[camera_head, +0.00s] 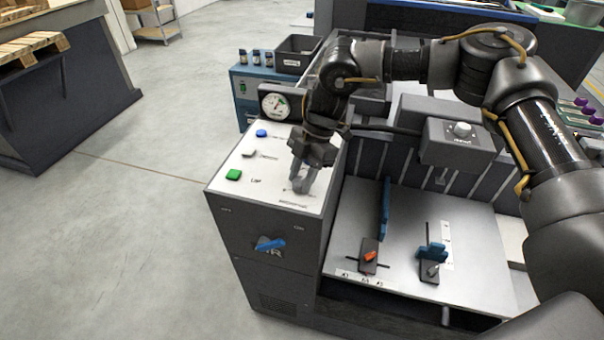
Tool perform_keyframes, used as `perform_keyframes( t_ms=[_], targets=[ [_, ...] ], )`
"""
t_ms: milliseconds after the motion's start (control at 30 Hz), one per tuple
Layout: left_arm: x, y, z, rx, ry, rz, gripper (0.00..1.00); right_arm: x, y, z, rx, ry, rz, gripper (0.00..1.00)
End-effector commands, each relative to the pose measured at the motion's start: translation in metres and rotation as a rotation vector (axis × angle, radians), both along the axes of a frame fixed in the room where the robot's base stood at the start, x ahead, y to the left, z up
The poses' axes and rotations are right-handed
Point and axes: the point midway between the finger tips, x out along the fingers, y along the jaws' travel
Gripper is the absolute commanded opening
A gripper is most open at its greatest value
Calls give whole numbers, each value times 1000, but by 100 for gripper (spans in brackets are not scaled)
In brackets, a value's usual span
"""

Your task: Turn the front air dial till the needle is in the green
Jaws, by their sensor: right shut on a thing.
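The front air dial is at the front right of the white top panel (262,192), almost wholly hidden by my gripper. My right gripper (302,184) reaches down from above and is shut on the dial. The round gauge (275,105) stands at the back of the panel, with a white face and a coloured scale. Its needle is too small to read surely against the green. My left gripper is out of view.
The panel also carries a blue button (261,133), a pale switch (249,153) and a green button (233,174). A blue handle (270,244) sits on the cabinet front. Another knob (462,130) is on a grey box to the right.

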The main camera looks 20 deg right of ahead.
Motion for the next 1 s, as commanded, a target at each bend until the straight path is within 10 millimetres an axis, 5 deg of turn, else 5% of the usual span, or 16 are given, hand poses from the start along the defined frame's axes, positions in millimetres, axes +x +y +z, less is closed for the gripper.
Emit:
perform_keyframes(
  t_ms=[267, 600, 633, 767, 1000],
  targets=[
    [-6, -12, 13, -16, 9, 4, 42, -2, 0, 1, 2, 3, -215, 11],
    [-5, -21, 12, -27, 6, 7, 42, -1, -1, 0, 0, 1, -235, 11],
    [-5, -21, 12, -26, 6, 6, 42, -1, -1, 0, 0, 1, -235, 37],
    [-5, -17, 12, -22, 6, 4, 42, -1, -1, 0, 1, 1, -235, 54],
    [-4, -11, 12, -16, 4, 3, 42, -1, 0, 0, 1, 0, -234, 55]
  ],
)
